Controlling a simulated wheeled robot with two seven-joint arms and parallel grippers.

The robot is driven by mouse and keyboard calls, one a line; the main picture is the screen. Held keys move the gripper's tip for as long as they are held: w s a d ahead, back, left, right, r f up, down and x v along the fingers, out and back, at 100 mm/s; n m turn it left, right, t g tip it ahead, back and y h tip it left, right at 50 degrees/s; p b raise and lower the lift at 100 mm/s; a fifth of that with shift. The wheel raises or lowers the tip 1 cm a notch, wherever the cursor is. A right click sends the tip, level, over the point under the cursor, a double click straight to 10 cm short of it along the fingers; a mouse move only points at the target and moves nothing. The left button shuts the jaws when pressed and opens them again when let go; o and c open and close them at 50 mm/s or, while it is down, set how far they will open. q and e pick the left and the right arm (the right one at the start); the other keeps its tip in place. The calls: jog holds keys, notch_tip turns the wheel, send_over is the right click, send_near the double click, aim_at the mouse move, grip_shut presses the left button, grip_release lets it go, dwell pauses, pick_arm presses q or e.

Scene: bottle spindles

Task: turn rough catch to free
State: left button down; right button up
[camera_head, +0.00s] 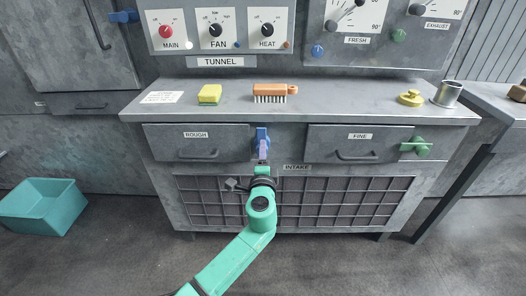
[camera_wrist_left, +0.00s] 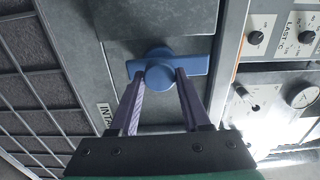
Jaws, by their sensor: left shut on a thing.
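The rough catch (camera_head: 261,134) is a blue knob with a bar handle, just right of the rough drawer (camera_head: 197,142) on the cabinet front. Its bar stands about upright in the head view. It also shows in the left wrist view (camera_wrist_left: 160,68), where the bar lies across the picture. My left gripper (camera_head: 263,152) reaches up from below. Its purple fingers (camera_wrist_left: 160,82) are shut on the catch, one on each side. The drawer looks closed. My right gripper is not in view.
The fine drawer (camera_head: 356,144) and a green catch (camera_head: 416,146) are at right. A sponge (camera_head: 210,94), brush (camera_head: 270,92), yellow object (camera_head: 411,98) and metal cup (camera_head: 447,94) stand on the ledge above. The intake grille (camera_head: 340,200) is below. A teal bin (camera_head: 42,205) is at left.

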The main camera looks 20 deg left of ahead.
pick_arm(q)
jog(key=shift+f+m, duration=0.15)
jog(key=shift+m, duration=0.15)
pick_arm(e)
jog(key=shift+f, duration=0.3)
pick_arm(q)
jog(key=shift+c, duration=2)
grip_release()
jog(key=v, duration=1.4)
jog(key=shift+s+p, duration=0.3)
jog(key=shift+p, duration=0.15)
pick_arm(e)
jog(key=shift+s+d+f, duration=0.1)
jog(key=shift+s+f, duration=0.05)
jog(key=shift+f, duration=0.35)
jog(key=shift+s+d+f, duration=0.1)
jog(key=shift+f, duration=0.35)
